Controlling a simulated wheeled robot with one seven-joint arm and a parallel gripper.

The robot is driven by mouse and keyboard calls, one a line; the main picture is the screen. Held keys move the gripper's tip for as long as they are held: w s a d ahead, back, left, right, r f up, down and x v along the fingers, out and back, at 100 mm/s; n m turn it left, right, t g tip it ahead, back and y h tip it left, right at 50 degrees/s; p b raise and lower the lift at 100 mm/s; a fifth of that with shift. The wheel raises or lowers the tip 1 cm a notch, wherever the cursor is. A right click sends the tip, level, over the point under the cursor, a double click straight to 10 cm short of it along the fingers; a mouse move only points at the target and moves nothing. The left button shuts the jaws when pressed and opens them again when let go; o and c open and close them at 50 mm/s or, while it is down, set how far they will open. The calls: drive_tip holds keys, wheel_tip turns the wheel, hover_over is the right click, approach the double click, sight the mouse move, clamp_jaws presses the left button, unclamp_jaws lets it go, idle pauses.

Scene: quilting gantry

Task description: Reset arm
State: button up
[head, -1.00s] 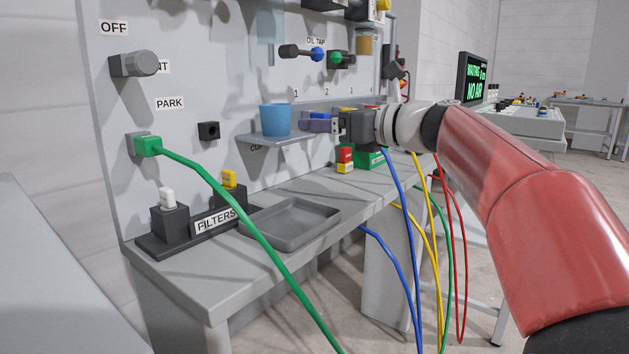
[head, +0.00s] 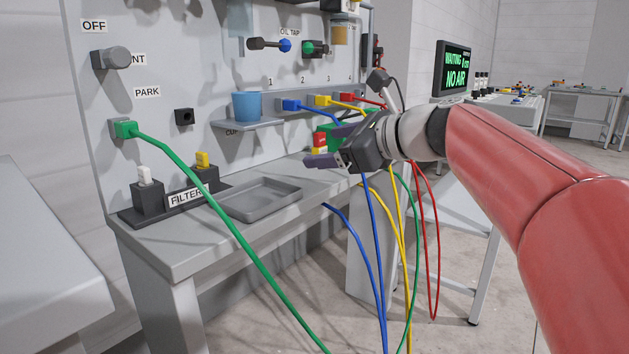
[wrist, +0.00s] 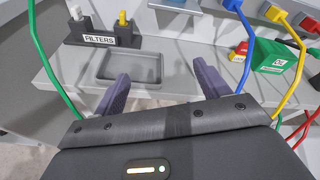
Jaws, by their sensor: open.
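My gripper (head: 330,146) is open and empty in the head view, in front of the bench's right part and below the row of coloured plugs. In the wrist view its two purple fingers (wrist: 160,88) stand wide apart with nothing between them. My red arm reaches in from the right of the head view. The blue plug (head: 290,105), yellow plug (head: 322,100) and red plug (head: 350,97) sit in the panel row, with hoses hanging from them. The gripper partly covers a green box in the head view; the box shows in the wrist view (wrist: 268,57).
A blue cup (head: 247,106) stands on a small shelf. A grey tray (head: 290,191) and a filters stand (head: 131,217) are on the bench. A green hose plug (head: 125,129) is at the park spot. Hoses hang close to my gripper. A screen (head: 452,70) reads "NO AIR".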

drive_tip(key=s+d+f+n+g+h+p, duration=0.1)
drive_tip(key=s+d+f+n+h, duration=0.4)
drive_tip(key=s+f+n, duration=0.5)
drive_tip(key=s+d+f+n+g+h+p, duration=0.2)
drive_tip(key=s+d+f+n+h, duration=0.4)
drive_tip(key=s+f+n, duration=0.5)
drive_tip(key=s+d+f+g, duration=0.1)
drive_tip(key=s+f, duration=0.3)
drive_tip(key=s, duration=0.1)
drive_tip(key=shift+s+d+f+n+p, duration=0.15)
drive_tip(key=shift+s+n+p, duration=0.15)
drive_tip(key=shift+s, duration=0.05)
drive_tip(key=shift+o, duration=0.3)
